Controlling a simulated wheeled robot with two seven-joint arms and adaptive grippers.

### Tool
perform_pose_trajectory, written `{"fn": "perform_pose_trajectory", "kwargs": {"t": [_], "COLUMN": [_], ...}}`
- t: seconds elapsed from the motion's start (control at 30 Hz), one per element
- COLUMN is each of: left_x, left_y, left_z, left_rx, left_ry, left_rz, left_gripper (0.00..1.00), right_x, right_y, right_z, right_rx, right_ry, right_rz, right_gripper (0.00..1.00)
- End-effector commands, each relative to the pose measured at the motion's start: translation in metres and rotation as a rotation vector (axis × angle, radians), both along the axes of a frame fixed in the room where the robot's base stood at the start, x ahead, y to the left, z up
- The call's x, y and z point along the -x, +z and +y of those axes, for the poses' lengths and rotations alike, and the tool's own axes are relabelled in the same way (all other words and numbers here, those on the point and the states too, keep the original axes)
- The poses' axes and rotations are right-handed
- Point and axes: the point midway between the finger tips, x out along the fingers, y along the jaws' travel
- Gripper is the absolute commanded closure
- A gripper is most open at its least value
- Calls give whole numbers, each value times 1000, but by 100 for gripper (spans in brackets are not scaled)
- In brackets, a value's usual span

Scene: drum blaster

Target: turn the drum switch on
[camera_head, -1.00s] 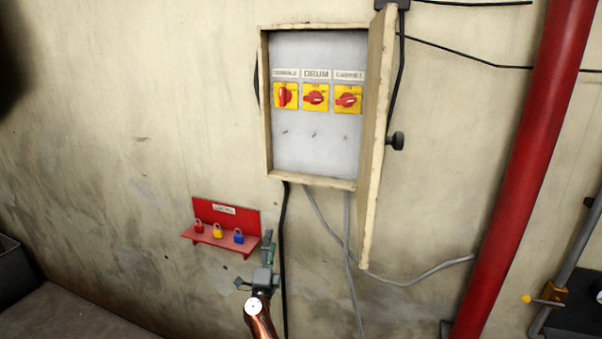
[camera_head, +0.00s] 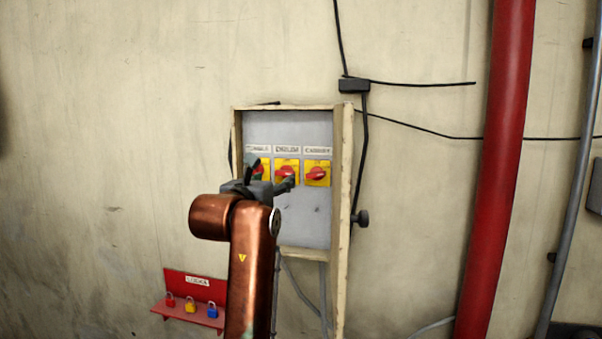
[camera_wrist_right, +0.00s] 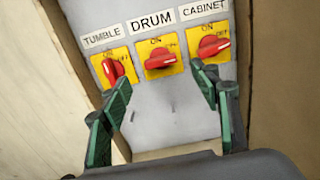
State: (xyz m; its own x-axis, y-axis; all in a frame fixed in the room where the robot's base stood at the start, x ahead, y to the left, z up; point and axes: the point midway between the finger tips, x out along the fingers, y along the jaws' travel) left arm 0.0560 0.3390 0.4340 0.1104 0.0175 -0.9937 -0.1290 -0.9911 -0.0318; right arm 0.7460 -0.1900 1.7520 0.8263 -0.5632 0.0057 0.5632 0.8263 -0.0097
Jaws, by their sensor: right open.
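The drum switch (camera_head: 286,171) is a red knob on a yellow plate, in the middle of three switches in the wall box. In the right wrist view the drum switch (camera_wrist_right: 159,59) sits under the DRUM label, its handle lying roughly sideways, with OFF at its right and ON above. My right gripper (camera_head: 271,176) is in front of the box, open and empty. In the right wrist view its fingers (camera_wrist_right: 163,80) are spread to either side, just below the drum switch; I cannot tell how far from the panel. My left gripper is not in view.
The tumble switch (camera_wrist_right: 113,70), handle more upright, and cabinet switch (camera_wrist_right: 213,47), handle sideways, flank the drum switch close to my fingertips. The box door (camera_head: 342,220) stands open at the right. A red padlock shelf (camera_head: 180,309) is below left; a red pipe (camera_head: 500,150) is far right.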

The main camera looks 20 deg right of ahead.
Motion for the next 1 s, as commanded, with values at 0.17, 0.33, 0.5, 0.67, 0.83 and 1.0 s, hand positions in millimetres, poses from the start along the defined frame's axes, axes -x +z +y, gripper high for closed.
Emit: {"fn": "perform_pose_trajectory", "kwargs": {"t": [0.17, 0.33, 0.5, 0.67, 0.83, 1.0], "left_x": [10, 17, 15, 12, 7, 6], "left_y": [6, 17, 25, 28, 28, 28], "left_z": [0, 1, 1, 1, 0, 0], "left_rx": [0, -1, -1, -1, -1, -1], "left_ry": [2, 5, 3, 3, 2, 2], "left_rz": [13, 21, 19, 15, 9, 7], "left_gripper": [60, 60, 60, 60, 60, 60], "right_x": [-12, -34, -53, -61, -62, -62], "right_y": [3, 5, 4, 3, 2, 2], "right_z": [-9, -26, -38, -43, -44, -44], "right_rx": [-14, -13, -11, -11, -12, -12], "right_ry": [7, 4, 3, 5, 5, 4], "right_rz": [3, 2, 1, 1, -1, -1], "right_gripper": [44, 44, 44, 44, 44, 48]}}
